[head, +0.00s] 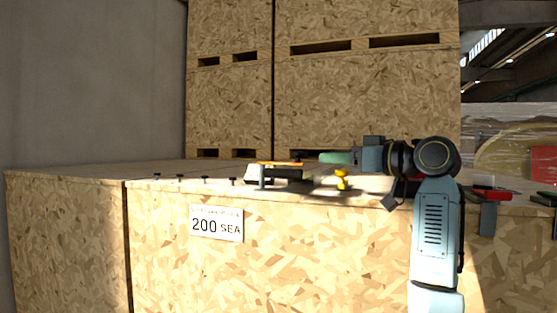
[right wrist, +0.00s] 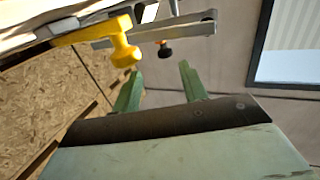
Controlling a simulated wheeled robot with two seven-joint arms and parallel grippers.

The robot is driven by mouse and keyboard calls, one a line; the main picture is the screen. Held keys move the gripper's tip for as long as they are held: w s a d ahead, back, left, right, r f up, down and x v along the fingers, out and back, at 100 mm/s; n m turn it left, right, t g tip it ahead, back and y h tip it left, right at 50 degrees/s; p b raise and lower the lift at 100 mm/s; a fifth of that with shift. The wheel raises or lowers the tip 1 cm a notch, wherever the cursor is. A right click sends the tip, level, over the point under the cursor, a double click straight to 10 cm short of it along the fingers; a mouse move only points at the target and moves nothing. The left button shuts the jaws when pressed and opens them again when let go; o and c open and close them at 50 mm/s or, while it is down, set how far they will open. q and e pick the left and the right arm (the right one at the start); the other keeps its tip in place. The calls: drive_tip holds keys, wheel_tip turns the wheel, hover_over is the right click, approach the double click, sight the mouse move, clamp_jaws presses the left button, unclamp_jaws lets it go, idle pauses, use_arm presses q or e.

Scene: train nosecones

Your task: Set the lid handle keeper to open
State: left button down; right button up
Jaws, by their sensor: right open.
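A yellow knob-like handle (head: 342,180) sits at the front top edge of the wooden crate. In the right wrist view the yellow handle (right wrist: 122,48) joins a grey metal bar (right wrist: 165,31), just beyond my fingertips and up to the left. I cannot tell which part is the lid handle keeper or how it is set. My right gripper (head: 325,157) comes in from the right above the crate top, pointing left. In the right wrist view its green fingers (right wrist: 160,75) are apart, with nothing between them. My left gripper is not in view.
The crate (head: 300,245) has a "200 SEA" label (head: 216,223). A dark piece with an orange strip (head: 280,170) lies left of the yellow handle. A red-topped clamp (head: 490,195) is at the right. Stacked wooden crates (head: 360,100) stand behind.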

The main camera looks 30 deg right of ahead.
sight(302, 153)
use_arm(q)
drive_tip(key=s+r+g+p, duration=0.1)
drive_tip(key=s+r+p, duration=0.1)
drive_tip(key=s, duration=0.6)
use_arm(e)
drive_tip(key=w, duration=0.1)
drive_tip(key=w+a+r, duration=0.1)
drive_tip(key=w, duration=0.1)
drive_tip(key=w+a+p, duration=0.1)
drive_tip(key=shift+w+a+r, duration=0.15)
drive_tip(key=shift+w+a, duration=0.05)
drive_tip(key=p+x, duration=0.2)
drive_tip(key=x, duration=0.2)
drive_tip(key=shift+w, duration=0.4)
drive_tip(key=shift+w+a, duration=0.1)
drive_tip(key=shift+w, duration=0.4)
drive_tip(key=c, duration=0.7)
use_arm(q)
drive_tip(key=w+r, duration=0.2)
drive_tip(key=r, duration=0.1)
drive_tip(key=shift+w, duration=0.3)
use_arm(e)
clamp_jaws()
